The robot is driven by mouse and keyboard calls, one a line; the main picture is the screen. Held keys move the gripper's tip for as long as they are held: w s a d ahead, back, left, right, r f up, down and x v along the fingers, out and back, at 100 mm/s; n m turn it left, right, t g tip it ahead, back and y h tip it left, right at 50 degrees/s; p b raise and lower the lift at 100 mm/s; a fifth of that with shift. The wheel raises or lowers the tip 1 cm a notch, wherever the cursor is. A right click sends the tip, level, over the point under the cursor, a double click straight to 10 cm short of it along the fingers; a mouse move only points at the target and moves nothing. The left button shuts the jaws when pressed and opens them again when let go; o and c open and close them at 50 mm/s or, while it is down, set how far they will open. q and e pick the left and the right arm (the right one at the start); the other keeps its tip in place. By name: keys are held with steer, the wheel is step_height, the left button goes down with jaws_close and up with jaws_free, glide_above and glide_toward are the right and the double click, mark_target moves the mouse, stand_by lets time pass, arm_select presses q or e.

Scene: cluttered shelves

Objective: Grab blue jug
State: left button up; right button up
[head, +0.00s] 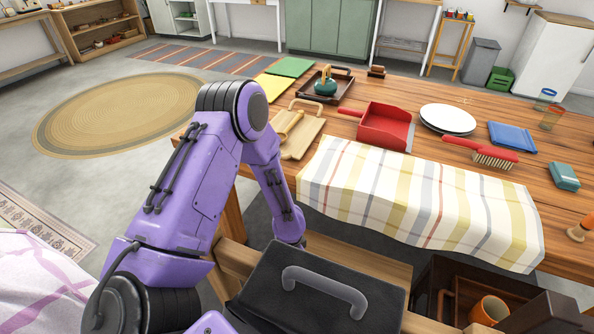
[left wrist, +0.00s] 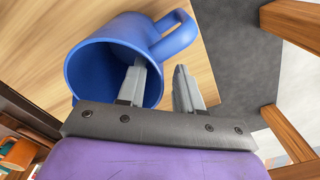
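The blue jug (left wrist: 88,70) shows in the left wrist view, on a light wooden surface. Its open mouth faces my gripper and its handle (left wrist: 178,32) points to the upper right. My left gripper (left wrist: 160,78) is open at the jug's rim. One finger reaches into the mouth and the other is outside, so the wall lies between them, with a gap showing. In the head view my left arm reaches down behind a black case; the gripper and jug are hidden there. My right gripper is in neither view.
The black case (head: 300,270) with a grey handle stands beside my left forearm. A wooden table (head: 460,95) holds a checked cloth (head: 400,200), a red dustpan (head: 385,127), a brush and plates. An orange mug (head: 488,309) sits low at the right.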

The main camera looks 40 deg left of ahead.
arm_select(q)
steer(key=shift+f, duration=0.65)
jaws_close()
